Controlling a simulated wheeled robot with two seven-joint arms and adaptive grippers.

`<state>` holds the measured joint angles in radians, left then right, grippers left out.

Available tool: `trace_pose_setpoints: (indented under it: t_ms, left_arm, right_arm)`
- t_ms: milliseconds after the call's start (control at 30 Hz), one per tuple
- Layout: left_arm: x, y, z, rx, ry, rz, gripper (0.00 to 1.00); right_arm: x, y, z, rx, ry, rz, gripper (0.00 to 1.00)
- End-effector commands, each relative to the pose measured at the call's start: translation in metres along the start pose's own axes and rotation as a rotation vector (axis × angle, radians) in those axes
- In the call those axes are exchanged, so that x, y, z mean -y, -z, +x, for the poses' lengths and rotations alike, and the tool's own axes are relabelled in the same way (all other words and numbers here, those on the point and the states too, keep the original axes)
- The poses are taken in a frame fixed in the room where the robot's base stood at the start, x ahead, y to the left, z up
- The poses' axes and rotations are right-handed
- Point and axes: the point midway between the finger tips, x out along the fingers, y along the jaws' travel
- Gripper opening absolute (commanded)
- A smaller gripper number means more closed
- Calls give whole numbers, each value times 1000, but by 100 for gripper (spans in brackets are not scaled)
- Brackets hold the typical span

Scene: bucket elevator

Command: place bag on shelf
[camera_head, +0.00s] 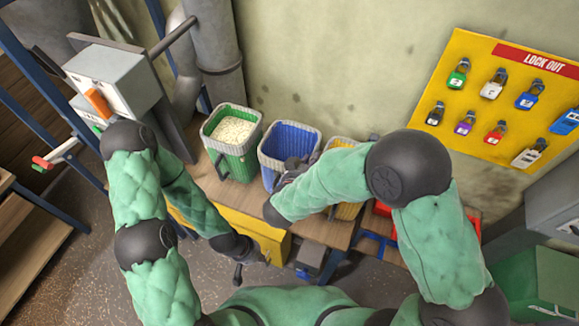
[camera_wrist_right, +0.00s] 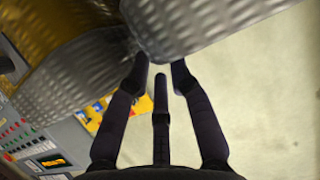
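I cannot make out a bag in either view. My right gripper (camera_head: 292,168) is at the blue bin (camera_head: 284,145) in the head view, partly hidden by my forearm. In the right wrist view its dark fingers (camera_wrist_right: 161,72) lean inward, with their tips apart at the lower edge of a grey ribbed surface (camera_wrist_right: 215,25). I cannot tell whether they grip it. My left gripper (camera_head: 250,262) hangs low in front of the bench (camera_head: 315,230), small and dark, and its fingers are unclear.
A green bin (camera_head: 237,160) with pale pellets stands left of the blue bin. A yellow bin (camera_head: 347,212) stands to the right, partly behind my arm. A grey control box (camera_head: 112,72) is at left. A yellow lockout board (camera_head: 500,100) hangs on the wall. Wooden shelving (camera_head: 30,240) is at far left.

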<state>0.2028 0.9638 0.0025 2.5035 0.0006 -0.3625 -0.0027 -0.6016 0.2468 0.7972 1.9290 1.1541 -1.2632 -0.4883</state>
Motion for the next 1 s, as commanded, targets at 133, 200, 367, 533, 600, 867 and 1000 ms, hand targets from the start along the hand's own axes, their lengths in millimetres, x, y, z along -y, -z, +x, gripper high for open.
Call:
trace_pose_setpoints:
  t_ms: [133, 200, 367, 533, 600, 867, 1000]
  left_arm:
    - [0, 0, -1, 0, 0, 0, 0]
    - [-1, 0, -3, 0, 0, 0, 0]
    - [-2, 0, -6, 0, 0, 0, 0]
    - [-3, 0, -7, -1, 0, 0, 0]
    - [-3, 0, -7, 0, 0, 0, 0]
    - [-3, 0, -7, 0, 0, 0, 0]
    - [-3, 0, -7, 0, 0, 0, 0]
  right_arm:
    - [0, 0, 8, 1, -1, 0, 22]
    - [0, -1, 16, 2, -3, 0, 22]
    - [1, -3, 39, 3, -3, 0, 22]
    - [1, -3, 54, 1, -2, 0, 22]
    - [2, -3, 56, 1, 0, 0, 22]
    - [2, -3, 56, 0, 1, 0, 2]
    - [2, -3, 56, 1, 1, 0, 0]
